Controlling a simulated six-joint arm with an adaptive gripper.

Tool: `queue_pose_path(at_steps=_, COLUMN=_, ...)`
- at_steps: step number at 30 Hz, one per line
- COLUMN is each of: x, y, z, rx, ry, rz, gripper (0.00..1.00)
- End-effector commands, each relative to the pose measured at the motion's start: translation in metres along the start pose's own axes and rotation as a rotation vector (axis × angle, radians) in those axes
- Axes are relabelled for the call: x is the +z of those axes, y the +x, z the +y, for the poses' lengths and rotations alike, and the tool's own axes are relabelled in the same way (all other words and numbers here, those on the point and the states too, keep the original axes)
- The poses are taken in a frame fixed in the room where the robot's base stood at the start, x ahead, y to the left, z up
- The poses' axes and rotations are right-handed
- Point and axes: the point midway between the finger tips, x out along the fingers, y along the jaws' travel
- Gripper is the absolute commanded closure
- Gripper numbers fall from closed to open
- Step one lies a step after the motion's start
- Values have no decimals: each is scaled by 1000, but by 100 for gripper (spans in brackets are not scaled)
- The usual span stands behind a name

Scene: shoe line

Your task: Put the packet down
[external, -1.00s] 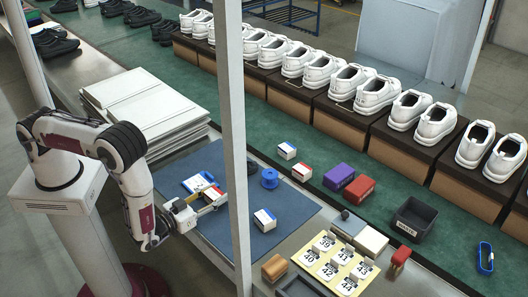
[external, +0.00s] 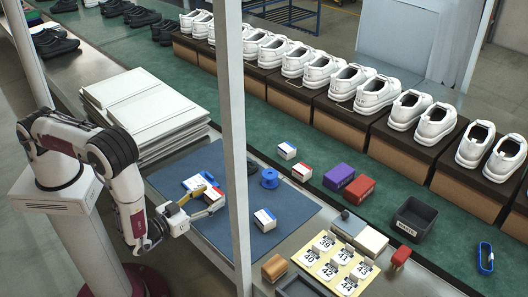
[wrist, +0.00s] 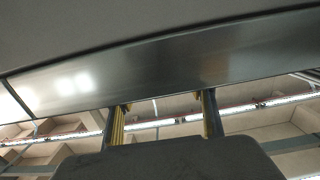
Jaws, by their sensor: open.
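A small packet with red, white and blue faces (external: 214,192) lies on the blue mat (external: 290,205), right beside my gripper (external: 219,206). My gripper is low over the mat's left part, and its fingers partly hide that area. Whether they touch the packet is too small to tell. In the wrist view the two fingers (wrist: 163,112) stand apart with nothing seen between them.
A pale upright post (external: 233,120) crosses in front of the mat. Stacked white sheets (external: 140,108) stand behind. Number cards (external: 330,262) lie at the front right.

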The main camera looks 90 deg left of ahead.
Motion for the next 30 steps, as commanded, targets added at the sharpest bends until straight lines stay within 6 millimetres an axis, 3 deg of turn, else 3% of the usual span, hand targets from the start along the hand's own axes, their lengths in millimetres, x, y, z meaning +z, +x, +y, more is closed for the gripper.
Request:
queue_pose_path(at_steps=21, x=0, y=-74, z=1, rx=2, ry=1, rz=1, gripper=45)
queue_pose_path(at_steps=30, x=0, y=-92, z=0, rx=1, ry=1, rz=1, gripper=45)
